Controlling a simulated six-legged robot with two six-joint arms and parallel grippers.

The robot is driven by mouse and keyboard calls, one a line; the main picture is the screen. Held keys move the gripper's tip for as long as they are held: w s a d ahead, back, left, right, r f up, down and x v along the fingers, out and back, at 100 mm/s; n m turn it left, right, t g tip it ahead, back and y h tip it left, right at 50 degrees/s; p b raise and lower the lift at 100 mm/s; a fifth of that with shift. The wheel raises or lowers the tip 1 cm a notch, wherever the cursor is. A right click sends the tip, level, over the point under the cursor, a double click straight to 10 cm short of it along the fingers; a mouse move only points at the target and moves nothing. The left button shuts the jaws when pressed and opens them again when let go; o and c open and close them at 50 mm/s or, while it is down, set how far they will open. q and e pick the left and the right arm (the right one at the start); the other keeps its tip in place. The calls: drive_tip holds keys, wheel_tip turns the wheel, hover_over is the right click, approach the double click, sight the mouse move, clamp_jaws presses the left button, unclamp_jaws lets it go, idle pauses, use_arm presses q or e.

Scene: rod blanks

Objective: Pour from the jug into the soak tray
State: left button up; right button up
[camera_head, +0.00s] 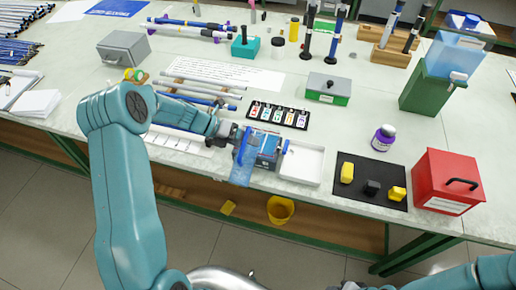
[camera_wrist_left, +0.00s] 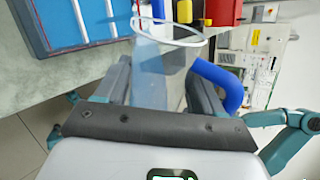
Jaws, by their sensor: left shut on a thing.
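The jug (camera_head: 241,170) is translucent blue and sits at the table's front edge. My left gripper (camera_head: 236,140) is shut on it. In the left wrist view the jug (camera_wrist_left: 150,75) stands between my two gripper fingers, with a pale round rim and a thick blue handle (camera_wrist_left: 222,82) on the right. I cannot tell how much liquid it holds. The soak tray (camera_head: 268,163) seems to be the blue tray just right of the jug, partly hidden by it. In the left wrist view the blue tray (camera_wrist_left: 39,38) holds pale rods. My right gripper is out of view.
A white shallow tray (camera_head: 315,166) lies right of the blue tray. A black mat (camera_head: 371,197) with yellow and black blocks and a red box (camera_head: 446,178) lie farther right. A black rack (camera_head: 277,116) stands behind. A yellow bucket (camera_head: 280,209) is below the table edge.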

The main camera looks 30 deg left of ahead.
use_arm(q)
drive_tip(key=shift+w+r+g, duration=0.15)
drive_tip(key=shift+r+g, duration=0.05)
drive_tip(key=shift+g, duration=0.1)
idle(0.9)
drive_tip(key=shift+w+r+n, duration=0.1)
drive_tip(key=shift+r+n, duration=0.05)
drive_tip(key=shift+n, duration=0.15)
idle(0.7)
drive_tip(key=shift+w+a+r+g, duration=0.1)
drive_tip(key=shift+r+g, duration=0.1)
drive_tip(key=shift+g, duration=0.2)
idle(0.6)
drive_tip(key=shift+w+r+n+g, duration=0.15)
drive_tip(key=shift+n+g, duration=0.15)
drive_tip(key=shift+n, duration=0.1)
idle(0.8)
